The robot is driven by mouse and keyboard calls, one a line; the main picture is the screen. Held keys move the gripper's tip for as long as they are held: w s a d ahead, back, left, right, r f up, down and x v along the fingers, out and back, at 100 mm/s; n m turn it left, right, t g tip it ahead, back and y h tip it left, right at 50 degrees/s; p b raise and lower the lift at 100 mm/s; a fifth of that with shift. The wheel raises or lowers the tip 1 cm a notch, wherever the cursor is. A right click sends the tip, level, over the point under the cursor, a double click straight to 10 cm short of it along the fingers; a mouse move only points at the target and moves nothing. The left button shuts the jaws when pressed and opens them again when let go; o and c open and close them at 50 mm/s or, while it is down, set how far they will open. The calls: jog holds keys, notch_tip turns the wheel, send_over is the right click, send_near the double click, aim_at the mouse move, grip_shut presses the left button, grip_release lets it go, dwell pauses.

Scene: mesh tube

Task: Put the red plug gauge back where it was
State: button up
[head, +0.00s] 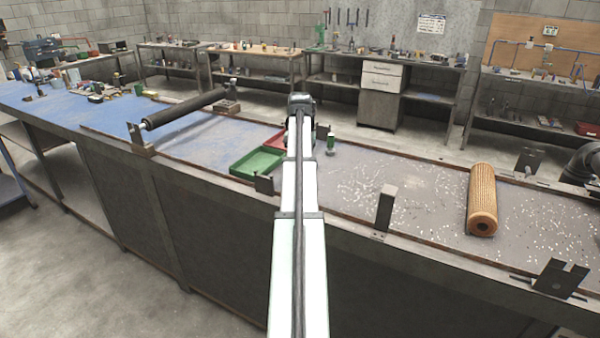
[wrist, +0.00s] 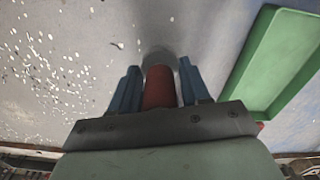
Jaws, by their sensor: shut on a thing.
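The red plug gauge (wrist: 159,88) is between the two blue fingers of my gripper (wrist: 159,70) in the wrist view. My gripper is shut on its red body. A dull grey round part shows just beyond the red, toward the bench. I cannot tell whether the gauge's far end touches the bench top. In the head view my own arm hides the gauge and the fingers.
A green tray (wrist: 262,90) lies right of the gripper in the wrist view; in the head view it sits left of my arm with a red tray (head: 276,142) behind. A small green cylinder (head: 331,141) stands right of my arm. A tan mesh tube (head: 482,198) lies farther right among white chips.

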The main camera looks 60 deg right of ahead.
jog(key=shift+f, duration=1.9)
jog(key=shift+f, duration=0.1)
jog(key=o, duration=1.2)
notch_tip(320, 180, up, 12)
jog(key=shift+r, duration=0.15)
